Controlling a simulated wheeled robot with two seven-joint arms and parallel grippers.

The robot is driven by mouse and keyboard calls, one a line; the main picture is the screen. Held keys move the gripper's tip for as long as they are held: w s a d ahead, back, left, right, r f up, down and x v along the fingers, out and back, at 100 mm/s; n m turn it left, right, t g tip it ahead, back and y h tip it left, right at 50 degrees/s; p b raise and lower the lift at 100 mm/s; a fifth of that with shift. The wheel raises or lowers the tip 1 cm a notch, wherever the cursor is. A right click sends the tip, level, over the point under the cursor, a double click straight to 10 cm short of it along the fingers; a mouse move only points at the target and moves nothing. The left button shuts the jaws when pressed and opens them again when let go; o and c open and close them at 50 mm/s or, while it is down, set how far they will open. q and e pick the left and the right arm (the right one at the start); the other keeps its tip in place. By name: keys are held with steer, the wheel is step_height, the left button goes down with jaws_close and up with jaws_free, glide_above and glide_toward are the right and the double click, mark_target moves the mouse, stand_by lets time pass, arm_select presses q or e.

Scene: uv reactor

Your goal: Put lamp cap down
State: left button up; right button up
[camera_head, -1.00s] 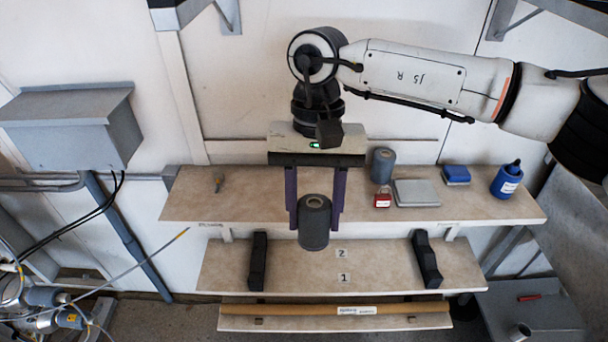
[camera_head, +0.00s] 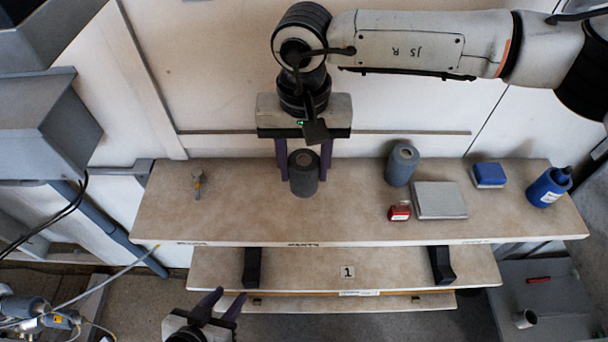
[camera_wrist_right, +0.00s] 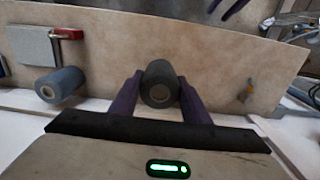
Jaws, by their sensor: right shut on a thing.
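The dark grey cylindrical lamp cap (camera_head: 303,175) is between the purple fingers of my right gripper (camera_head: 304,163), over the upper shelf (camera_head: 260,215). The gripper is shut on it. In the right wrist view the cap (camera_wrist_right: 160,86) sits upright between both fingers (camera_wrist_right: 160,95). I cannot tell whether its base touches the shelf.
A second grey cylinder (camera_head: 402,165), a red padlock (camera_head: 399,213), a grey flat box (camera_head: 440,200), a blue box (camera_head: 488,175) and a blue bottle (camera_head: 549,186) stand to the right. A small tool (camera_head: 198,184) lies to the left. The shelf's front middle is clear.

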mark_target(304, 181)
steer(key=shift+w+f, duration=0.1)
steer(key=shift+f, duration=2.15)
steer(key=o, duration=1.3)
steer(key=shift+r, duration=0.1)
step_height(304, 181, up, 12)
steer(key=shift+f+b, duration=0.1)
steer(key=shift+b, duration=0.2)
